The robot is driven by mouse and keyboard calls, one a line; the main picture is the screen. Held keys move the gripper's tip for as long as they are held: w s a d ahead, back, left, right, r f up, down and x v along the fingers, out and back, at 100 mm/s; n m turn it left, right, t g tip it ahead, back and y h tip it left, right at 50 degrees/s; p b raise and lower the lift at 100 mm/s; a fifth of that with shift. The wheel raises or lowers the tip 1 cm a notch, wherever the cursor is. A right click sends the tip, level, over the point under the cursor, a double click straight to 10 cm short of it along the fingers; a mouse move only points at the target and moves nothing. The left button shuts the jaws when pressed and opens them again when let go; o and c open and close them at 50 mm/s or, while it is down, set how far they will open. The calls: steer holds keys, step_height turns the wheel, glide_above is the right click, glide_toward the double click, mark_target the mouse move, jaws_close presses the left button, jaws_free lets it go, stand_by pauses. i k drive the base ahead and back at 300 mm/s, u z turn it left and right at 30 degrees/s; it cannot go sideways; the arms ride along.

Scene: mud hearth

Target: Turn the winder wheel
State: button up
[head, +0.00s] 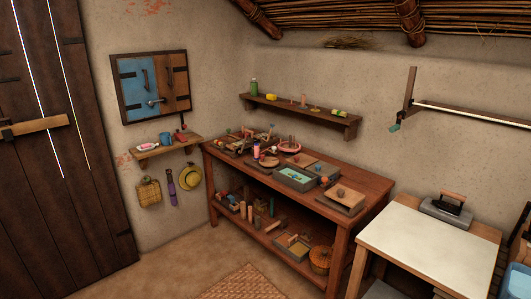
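I cannot make out a winder wheel for certain. The workbench (365,212) against the back wall holds several small items, too small to tell apart clearly. Among them are a round reddish dish (289,147), a grey tray with a teal inside (296,179) and a wooden box with a knob on its top (341,198). My gripper is not in view.
A dark plank door (70,190) with a wooden bar stands at left. A blue and brown shuttered cabinet (150,85) hangs above a small shelf (165,146). The floor (170,260) before the bench is open.

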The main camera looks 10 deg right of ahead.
mark_target(267, 162)
steer(key=i, duration=1.6)
steer(key=u, duration=0.05)
